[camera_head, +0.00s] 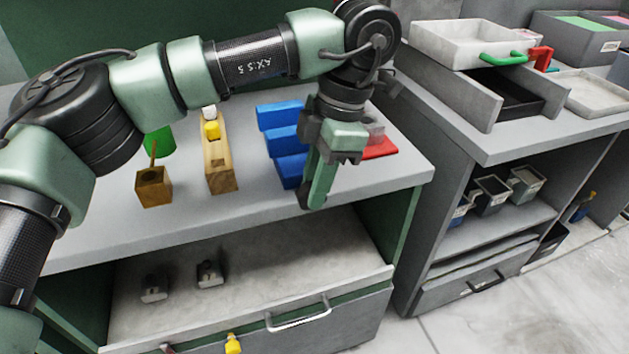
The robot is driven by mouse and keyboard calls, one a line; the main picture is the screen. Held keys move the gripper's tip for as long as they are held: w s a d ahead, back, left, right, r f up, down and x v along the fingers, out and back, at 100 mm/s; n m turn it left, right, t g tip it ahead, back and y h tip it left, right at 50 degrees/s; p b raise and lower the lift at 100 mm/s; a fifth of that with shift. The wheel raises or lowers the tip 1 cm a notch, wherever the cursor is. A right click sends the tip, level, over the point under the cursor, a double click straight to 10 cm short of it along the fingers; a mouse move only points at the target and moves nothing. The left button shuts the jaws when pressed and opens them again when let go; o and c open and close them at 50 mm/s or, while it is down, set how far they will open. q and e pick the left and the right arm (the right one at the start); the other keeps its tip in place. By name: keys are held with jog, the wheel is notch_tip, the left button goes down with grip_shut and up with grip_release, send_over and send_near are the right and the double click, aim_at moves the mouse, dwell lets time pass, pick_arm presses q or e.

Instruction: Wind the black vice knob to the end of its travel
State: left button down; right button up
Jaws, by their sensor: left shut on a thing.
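A blue vice-like body (283,140) with several blue blocks in a row stands on the grey worktop. My left gripper (316,190) reaches down at its front right end, with its green fingers shut. A small dark part (304,194) shows at the fingertips, beside the front blue block; it looks like the black vice knob, mostly hidden by the fingers. How far the knob is wound cannot be seen. My right gripper is not in view.
A red plate (380,149) lies just right of the gripper. A wooden block with a yellow top (219,165), a small wooden box (153,187) and a green cylinder (160,142) stand to the left. An open drawer (240,265) sits below the worktop's front edge.

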pick_arm(q)
jog(key=c, duration=1.2)
grip_release()
jog(key=shift+c, duration=0.2)
jog(key=shift+r, duration=0.2)
jog(key=p+v, duration=0.1)
jog(key=v, duration=0.6)
jog(key=shift+d+r+p, duration=0.15)
jog(key=shift+r+p, duration=0.05)
jog(key=shift+p, duration=0.2)
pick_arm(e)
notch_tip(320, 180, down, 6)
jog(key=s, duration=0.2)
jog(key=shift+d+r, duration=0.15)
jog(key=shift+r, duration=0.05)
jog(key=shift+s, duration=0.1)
